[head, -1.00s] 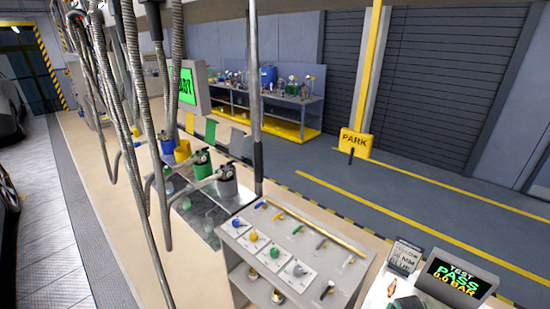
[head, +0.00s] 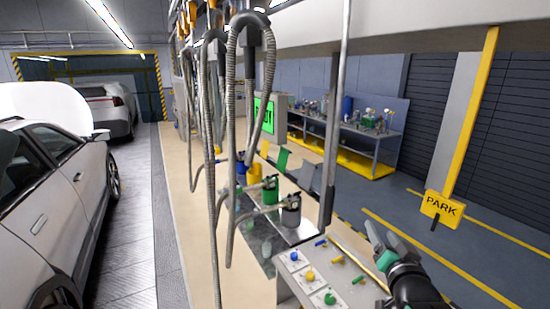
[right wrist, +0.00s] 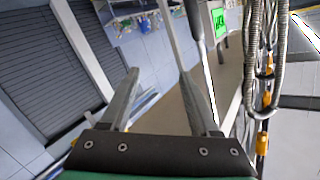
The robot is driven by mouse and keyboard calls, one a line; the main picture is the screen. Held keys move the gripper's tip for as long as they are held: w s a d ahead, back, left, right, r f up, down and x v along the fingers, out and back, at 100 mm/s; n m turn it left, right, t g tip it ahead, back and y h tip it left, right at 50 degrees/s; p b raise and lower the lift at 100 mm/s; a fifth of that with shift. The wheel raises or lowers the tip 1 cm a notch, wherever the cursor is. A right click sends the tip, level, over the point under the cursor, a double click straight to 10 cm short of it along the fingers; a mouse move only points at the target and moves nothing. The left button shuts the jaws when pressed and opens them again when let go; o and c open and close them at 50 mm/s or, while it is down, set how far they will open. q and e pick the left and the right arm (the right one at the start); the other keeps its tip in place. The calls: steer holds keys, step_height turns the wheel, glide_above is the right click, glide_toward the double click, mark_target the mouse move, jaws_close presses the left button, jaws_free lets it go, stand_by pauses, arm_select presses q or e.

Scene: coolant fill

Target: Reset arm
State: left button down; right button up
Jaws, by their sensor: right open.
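My right gripper (head: 375,233) is at the lower right of the head view, above the far right of the grey panel with coloured knobs (head: 318,276). Its two fingers also show in the right wrist view (right wrist: 160,95), spread apart with nothing between them. A grey vertical post (right wrist: 172,35) shows beyond the fingers there; I cannot tell how near it is. My left gripper is not in view.
Grey corrugated hoses (head: 240,110) hang in the middle. Green and dark canisters (head: 291,212) stand on the bench behind the panel. A yellow PARK sign (head: 441,205) stands at the right. A white car (head: 60,200) stands at the left. The aisle beside it is clear.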

steer(key=s+a+r+n+t+y, duration=0.1)
steer(key=s+a+r+t, duration=0.15)
steer(key=r, duration=0.45)
steer(key=s+a+r+n+t, duration=0.1)
steer(key=s+a+r+t, duration=0.2)
steer(key=r, duration=0.4)
steer(key=s+a+r+n+t+y, duration=0.1)
steer(key=s+r+n+t+y, duration=0.1)
steer(key=s+r, duration=0.6)
steer(key=s+a+r+n+t+y, duration=0.1)
steer(key=s+r+n+t, duration=0.2)
steer(key=s+r, duration=0.6)
steer(key=s, duration=0.5)
steer(key=shift+a+n+y+p, duration=0.3)
steer(key=shift+a+y+p, duration=0.05)
steer(key=shift+y, duration=0.05)
steer(key=shift+t, duration=0.25)
step_height(320, 180, down, 26)
steer(key=b, duration=2.6)
steer(key=shift+f, duration=0.1)
